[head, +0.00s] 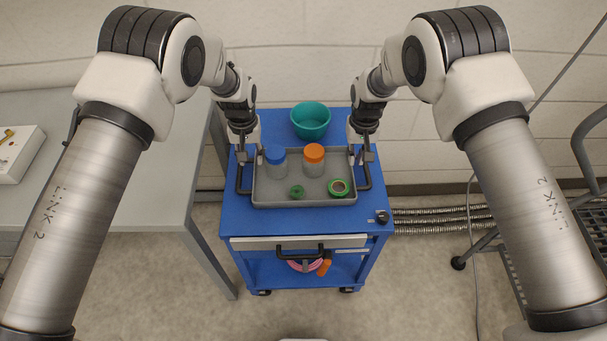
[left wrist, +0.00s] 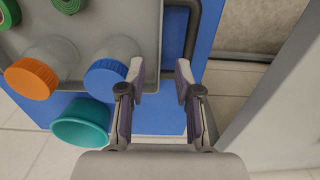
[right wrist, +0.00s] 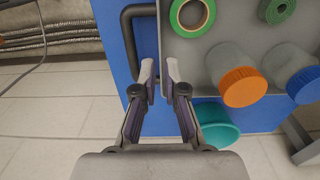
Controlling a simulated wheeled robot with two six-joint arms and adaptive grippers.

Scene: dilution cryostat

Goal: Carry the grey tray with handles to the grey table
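The grey tray (head: 318,197) sits on the blue cart (head: 235,215), with a dark handle at each side. It holds a blue-lidded jar (head: 275,162), an orange-lidded jar (head: 314,160), a green tape roll (head: 339,187) and a small green ring (head: 297,191). My left gripper (left wrist: 160,72) is open at the far end of the left handle (left wrist: 193,35). My right gripper (right wrist: 160,72) is open at the far end of the right handle (right wrist: 127,40). Neither visibly grips a handle. The grey table (head: 150,210) stands left of the cart.
A teal bowl (head: 310,121) stands on the cart behind the tray. A white box (head: 18,152) is on the grey table's left part. A dark rack (head: 590,215) stands at the right, with flexible hoses (head: 435,216) along the wall. The table's near part looks clear.

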